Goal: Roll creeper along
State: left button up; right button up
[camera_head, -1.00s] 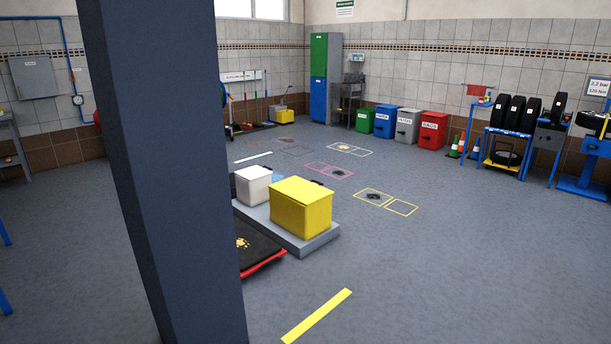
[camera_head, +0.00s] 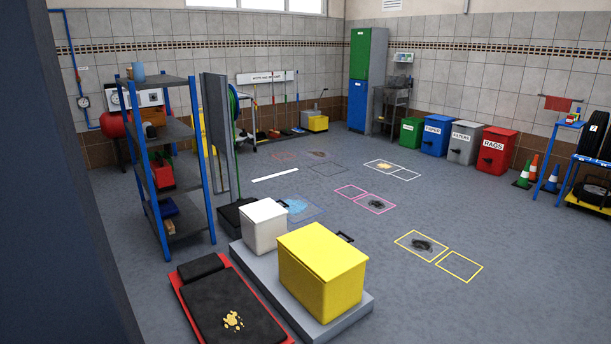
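The creeper (camera_head: 207,310) is a low black padded board with a red frame and a dark headrest at its far end. It lies on the floor at the bottom middle-left, beside a low grey platform. A yellowish patch (camera_head: 233,320) marks its pad. Its near end is cut off by the bottom edge of the view. Neither of my grippers shows in the head view.
The grey platform (camera_head: 352,312) carries a yellow bin (camera_head: 322,275) and a white bin (camera_head: 264,227). A shelf rack (camera_head: 170,190) stands behind the creeper. A dark pillar (camera_head: 50,200) blocks the left side.

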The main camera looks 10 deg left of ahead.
aim_at(219, 304)
jog(key=i+l+u, duration=0.25)
jog(key=i+u, duration=0.25)
jog(key=i+l+u, duration=0.5)
jog(key=i, duration=0.2)
jog(key=i+l+u, duration=0.5)
jog(key=l, duration=0.15)
